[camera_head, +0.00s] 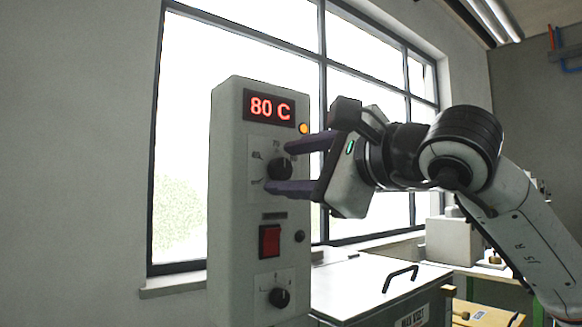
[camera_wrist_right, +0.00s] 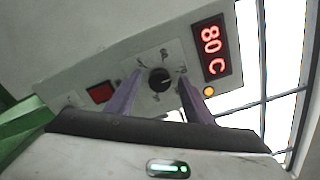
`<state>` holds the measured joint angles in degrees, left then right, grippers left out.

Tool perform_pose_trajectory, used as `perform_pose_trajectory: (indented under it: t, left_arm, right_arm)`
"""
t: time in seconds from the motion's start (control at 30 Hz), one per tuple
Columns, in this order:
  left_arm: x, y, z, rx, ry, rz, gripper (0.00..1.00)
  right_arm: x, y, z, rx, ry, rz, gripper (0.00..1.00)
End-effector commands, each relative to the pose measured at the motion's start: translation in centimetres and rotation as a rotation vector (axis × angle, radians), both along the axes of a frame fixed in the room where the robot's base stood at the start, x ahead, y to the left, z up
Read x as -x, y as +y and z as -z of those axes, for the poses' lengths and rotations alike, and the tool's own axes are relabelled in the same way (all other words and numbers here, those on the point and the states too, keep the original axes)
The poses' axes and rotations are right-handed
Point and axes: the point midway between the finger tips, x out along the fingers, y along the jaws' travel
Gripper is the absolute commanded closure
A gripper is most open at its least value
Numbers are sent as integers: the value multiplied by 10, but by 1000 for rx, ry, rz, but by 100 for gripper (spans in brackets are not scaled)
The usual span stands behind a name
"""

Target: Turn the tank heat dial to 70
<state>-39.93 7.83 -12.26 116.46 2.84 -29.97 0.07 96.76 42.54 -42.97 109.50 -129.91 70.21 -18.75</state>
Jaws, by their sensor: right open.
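The tank heat dial (camera_head: 279,168) is a round black knob on a light plate, on the upper front of a grey control column (camera_head: 228,225). The red display (camera_head: 269,107) above it reads 80 C. My right gripper (camera_head: 277,166) is open, with one purple finger above the dial and one below it in the head view. In the right wrist view the dial (camera_wrist_right: 159,79) shows between the tips of the open gripper (camera_wrist_right: 158,88). I cannot tell whether the fingers touch it. The dial's printed marks are too small to read surely. My left gripper is not in view.
Below the dial are a red switch (camera_head: 269,241) and a second black knob (camera_head: 279,297). An orange lamp (camera_head: 303,128) sits beside the display. A pale tank lid with a black handle (camera_head: 400,278) lies to the right. A window (camera_head: 240,60) is behind.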

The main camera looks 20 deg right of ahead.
Motion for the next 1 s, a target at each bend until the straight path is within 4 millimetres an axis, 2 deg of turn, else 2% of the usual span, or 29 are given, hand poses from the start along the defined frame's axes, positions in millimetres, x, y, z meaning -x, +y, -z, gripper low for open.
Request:
perform_pose_trajectory:
  t: [0.17, 0.4, 0.6, 1.0]
  left_arm:
    - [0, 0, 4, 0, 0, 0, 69]
    - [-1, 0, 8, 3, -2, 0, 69]
    - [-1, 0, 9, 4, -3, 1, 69]
    - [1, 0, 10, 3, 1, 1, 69]
  right_arm:
    - [19, -7, 0, -1, -5, 0, 52]
    - [64, -24, 0, 0, -4, 1, 52]
    - [90, -33, 0, -1, -3, 1, 52]
    - [96, -35, 0, 0, 0, -1, 52]
